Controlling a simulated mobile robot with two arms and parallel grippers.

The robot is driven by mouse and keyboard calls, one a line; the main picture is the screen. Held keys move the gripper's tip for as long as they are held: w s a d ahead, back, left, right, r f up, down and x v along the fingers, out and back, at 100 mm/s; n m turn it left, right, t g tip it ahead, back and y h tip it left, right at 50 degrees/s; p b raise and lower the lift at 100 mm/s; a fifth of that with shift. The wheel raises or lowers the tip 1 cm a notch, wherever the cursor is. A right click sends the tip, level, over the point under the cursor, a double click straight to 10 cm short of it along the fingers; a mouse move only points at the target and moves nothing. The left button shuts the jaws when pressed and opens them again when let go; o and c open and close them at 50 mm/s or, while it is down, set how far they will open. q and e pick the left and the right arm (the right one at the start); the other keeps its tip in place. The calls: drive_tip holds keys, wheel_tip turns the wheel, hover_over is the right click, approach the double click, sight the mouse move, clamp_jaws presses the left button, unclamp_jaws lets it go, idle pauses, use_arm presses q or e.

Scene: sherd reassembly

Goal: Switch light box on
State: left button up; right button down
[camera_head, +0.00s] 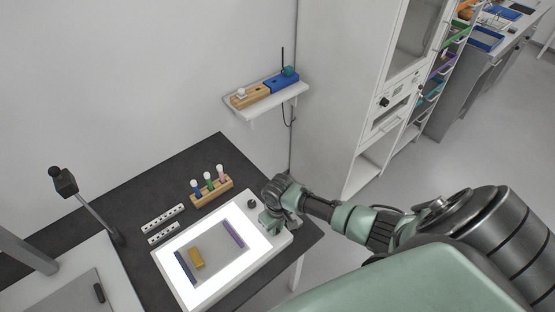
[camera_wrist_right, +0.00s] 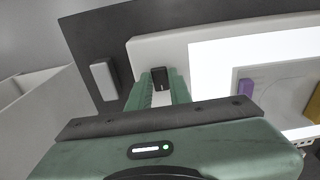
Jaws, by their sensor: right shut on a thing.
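The light box (camera_head: 283,243) is a flat white slab on the dark table, and its panel (camera_head: 207,288) glows bright white. The lit panel also shows in the right wrist view (camera_wrist_right: 215,62). My right gripper (camera_head: 271,222) is at the right end of the box, low against its frame. In the right wrist view its green fingers (camera_wrist_right: 160,88) are closed around a small dark switch (camera_wrist_right: 160,76) on the box's white border. A dark round knob (camera_head: 251,203) sits at the box's back corner. My left gripper is not in view.
A grey board on the panel carries a yellow block (camera_head: 196,258), a purple strip (camera_head: 233,234) and a dark blue strip (camera_head: 185,268). A wooden rack (camera_head: 212,191) with coloured vials stands behind. White perforated strips (camera_head: 163,218) lie left of it. A wall shelf (camera_head: 268,103) hangs above.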

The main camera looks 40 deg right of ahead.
drive_tip(key=shift+g, duration=0.4)
drive_tip(key=c, duration=1.3)
unclamp_jaws()
drive_tip(key=shift+w, duration=0.1)
wheel_tip(320, 180, up, 8)
drive_tip(key=shift+f+b, duration=0.15)
drive_tip(key=shift+b, duration=0.5)
